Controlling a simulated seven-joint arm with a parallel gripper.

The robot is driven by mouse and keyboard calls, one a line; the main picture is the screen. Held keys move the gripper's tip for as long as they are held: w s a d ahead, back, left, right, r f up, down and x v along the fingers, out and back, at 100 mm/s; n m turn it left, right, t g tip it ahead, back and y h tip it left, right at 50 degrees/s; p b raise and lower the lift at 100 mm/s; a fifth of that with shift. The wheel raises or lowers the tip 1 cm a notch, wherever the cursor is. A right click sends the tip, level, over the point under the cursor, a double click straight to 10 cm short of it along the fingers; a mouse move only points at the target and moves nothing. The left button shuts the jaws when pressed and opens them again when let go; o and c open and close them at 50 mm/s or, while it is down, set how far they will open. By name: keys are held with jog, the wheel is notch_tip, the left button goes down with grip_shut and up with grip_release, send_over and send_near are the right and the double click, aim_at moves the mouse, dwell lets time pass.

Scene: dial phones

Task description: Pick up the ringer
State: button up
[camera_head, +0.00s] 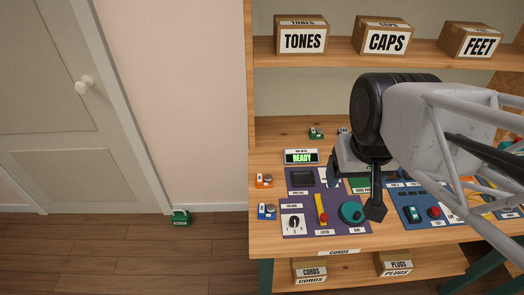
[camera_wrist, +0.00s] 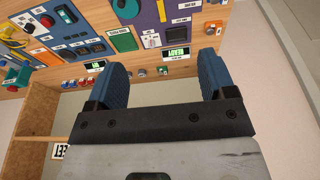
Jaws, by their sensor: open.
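My gripper (camera_head: 360,180) hangs over the middle of the desk in the head view, in front of the panels. In the wrist view my gripper (camera_wrist: 165,68) has its two blue fingers wide apart with nothing between them. No part is clearly marked as the ringer, so I cannot tell which it is. Small parts that show are an orange one (camera_head: 264,181) and a blue one (camera_head: 266,211) at the desk's left edge, a green one (camera_head: 316,133) at the back, and a green object (camera_head: 181,217) on the floor by the door. My arm hides part of the desk.
A purple panel (camera_head: 297,229) carries a knob, a yellow lever (camera_head: 321,209) and a teal dial (camera_head: 351,212). A display (camera_head: 301,157) reads READY. A blue panel (camera_head: 410,198) lies to the right. Boxes stand on the shelf (camera_head: 340,48) above. The floor at left is mostly clear.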

jog(key=w+a+f+n, duration=0.3)
jog(key=w+n, duration=0.2)
jog(key=w, duration=0.3)
jog(key=n+g, duration=0.3)
jog(key=n, duration=0.9)
send_over(264, 177)
notch_tip(264, 177, down, 17)
jog(key=shift+s+d+r, duration=0.1)
jog(key=shift+s, duration=0.05)
jog(key=shift+a+f+n, duration=0.2)
jog(key=shift+f+n, duration=0.15)
jog(key=shift+n, duration=0.05)
jog(key=shift+f, duration=1.3)
jog(key=shift+d+f, duration=0.1)
jog(key=shift+f, duration=2.5)
